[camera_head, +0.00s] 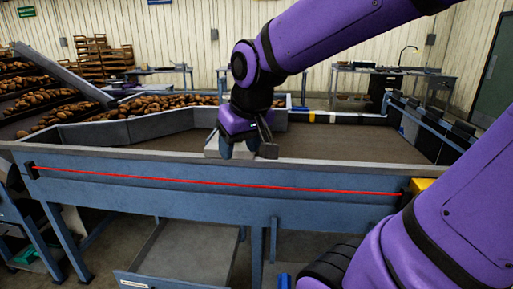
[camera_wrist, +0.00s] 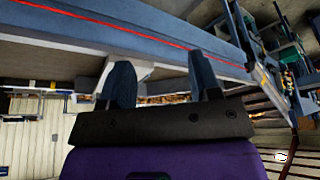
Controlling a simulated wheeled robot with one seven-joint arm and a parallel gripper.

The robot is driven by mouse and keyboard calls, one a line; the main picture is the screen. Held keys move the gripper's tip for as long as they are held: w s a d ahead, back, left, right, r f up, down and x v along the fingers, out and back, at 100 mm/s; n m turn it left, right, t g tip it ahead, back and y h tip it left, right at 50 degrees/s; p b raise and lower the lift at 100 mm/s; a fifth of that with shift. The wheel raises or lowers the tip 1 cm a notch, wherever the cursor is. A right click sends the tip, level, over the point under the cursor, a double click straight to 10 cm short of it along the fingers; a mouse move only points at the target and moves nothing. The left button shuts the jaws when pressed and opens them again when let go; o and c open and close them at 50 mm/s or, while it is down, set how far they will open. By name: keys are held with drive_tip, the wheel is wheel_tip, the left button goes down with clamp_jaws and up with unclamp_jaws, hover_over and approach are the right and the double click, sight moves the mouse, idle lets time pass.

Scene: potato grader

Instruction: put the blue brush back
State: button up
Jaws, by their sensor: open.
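My gripper (camera_head: 246,150) is open above the near rim of the grading table (camera_head: 140,162), with its fingers pointing down. In the wrist view both blue-grey fingers of my gripper (camera_wrist: 160,65) stand apart, and I see nothing held between them. I cannot make out a blue brush for certain.
A red line (camera_head: 220,184) runs along the table's front. Potatoes (camera_head: 150,106) lie at the back left. The brown table bed (camera_head: 350,144) is clear at the right.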

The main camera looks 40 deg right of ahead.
drive_tip(key=s+a+r+n, duration=0.1)
drive_tip(key=s+a+r, duration=0.2)
drive_tip(key=s, duration=0.5)
drive_tip(key=shift+s+n+t+y, duration=0.3)
drive_tip(key=shift+t, duration=0.1)
drive_tip(key=shift+c, duration=0.4)
idle(0.3)
